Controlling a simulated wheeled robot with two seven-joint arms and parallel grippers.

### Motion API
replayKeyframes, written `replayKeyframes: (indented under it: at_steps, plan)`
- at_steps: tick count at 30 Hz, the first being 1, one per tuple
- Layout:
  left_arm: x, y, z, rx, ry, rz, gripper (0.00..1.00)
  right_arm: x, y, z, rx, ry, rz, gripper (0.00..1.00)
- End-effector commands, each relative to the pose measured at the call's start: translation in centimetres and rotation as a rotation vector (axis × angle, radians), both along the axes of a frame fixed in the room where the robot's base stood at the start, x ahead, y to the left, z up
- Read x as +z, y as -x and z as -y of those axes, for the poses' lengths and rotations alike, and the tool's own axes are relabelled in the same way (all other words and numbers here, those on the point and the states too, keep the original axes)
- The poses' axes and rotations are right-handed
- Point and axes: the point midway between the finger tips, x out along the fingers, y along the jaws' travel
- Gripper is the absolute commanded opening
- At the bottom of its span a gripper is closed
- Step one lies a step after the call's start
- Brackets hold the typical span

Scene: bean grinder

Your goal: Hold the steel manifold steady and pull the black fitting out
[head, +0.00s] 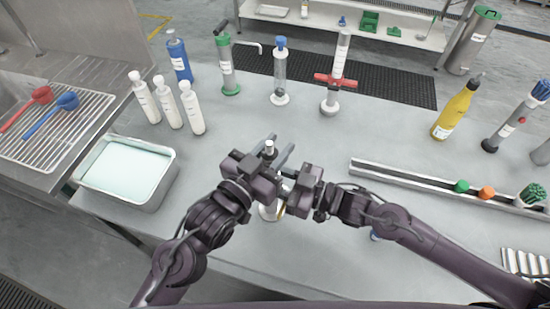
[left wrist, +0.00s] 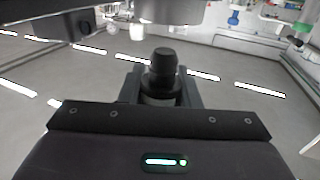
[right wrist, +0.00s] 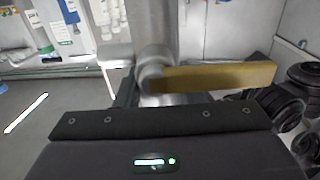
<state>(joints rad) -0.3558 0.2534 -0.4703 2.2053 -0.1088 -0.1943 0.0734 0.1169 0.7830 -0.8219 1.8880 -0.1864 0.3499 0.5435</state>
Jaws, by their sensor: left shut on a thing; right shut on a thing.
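The steel manifold stands on the grey bench between my grippers; its round base (head: 268,213) shows below them in the head view. In the right wrist view its steel body (right wrist: 178,40) rises upright, with a brass-coloured bar (right wrist: 215,77) in front. My right gripper (head: 288,186) is shut on the manifold; the fingers are partly hidden. The black fitting (left wrist: 163,68) shows in the left wrist view as a short dark cylinder above a grey collar, between the fingers of my left gripper (left wrist: 160,88). That gripper is shut on it. Whether the fitting is seated cannot be told.
White bottles (head: 170,103) and a tray of pale liquid (head: 127,168) stand to the left. Syringe-like stands (head: 280,75) are behind. A metal rail (head: 420,180) with coloured caps and a yellow bottle (head: 455,112) are right. The bench just behind the grippers is clear.

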Motion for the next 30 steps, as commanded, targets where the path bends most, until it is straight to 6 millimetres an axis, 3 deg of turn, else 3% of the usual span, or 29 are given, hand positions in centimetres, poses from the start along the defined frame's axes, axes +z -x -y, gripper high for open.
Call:
replayKeyframes:
  at_steps: [3,9,19,20,25,30]
  plan:
    - [2.6,0.0,0.0,-0.001,0.001,0.004,0.08,0.0,0.0,0.0,0.001,0.000,-0.001,0.00]
    - [5.1,0.0,0.0,-0.001,-0.001,0.001,0.08,0.0,0.0,0.0,0.001,-0.001,-0.001,0.00]
    - [5.5,0.0,0.0,-0.001,-0.001,-0.002,0.08,0.0,0.0,0.0,0.001,-0.001,-0.001,0.00]
    - [5.5,0.0,0.0,-0.001,-0.001,-0.002,0.08,0.0,0.0,0.0,0.001,-0.001,-0.001,0.39]
    - [5.5,0.0,0.0,0.000,-0.001,-0.002,0.08,0.0,0.0,0.0,0.001,-0.001,-0.001,0.61]
    - [5.4,0.0,0.0,0.000,-0.001,-0.002,0.08,0.0,0.0,0.0,0.000,-0.001,0.000,0.61]
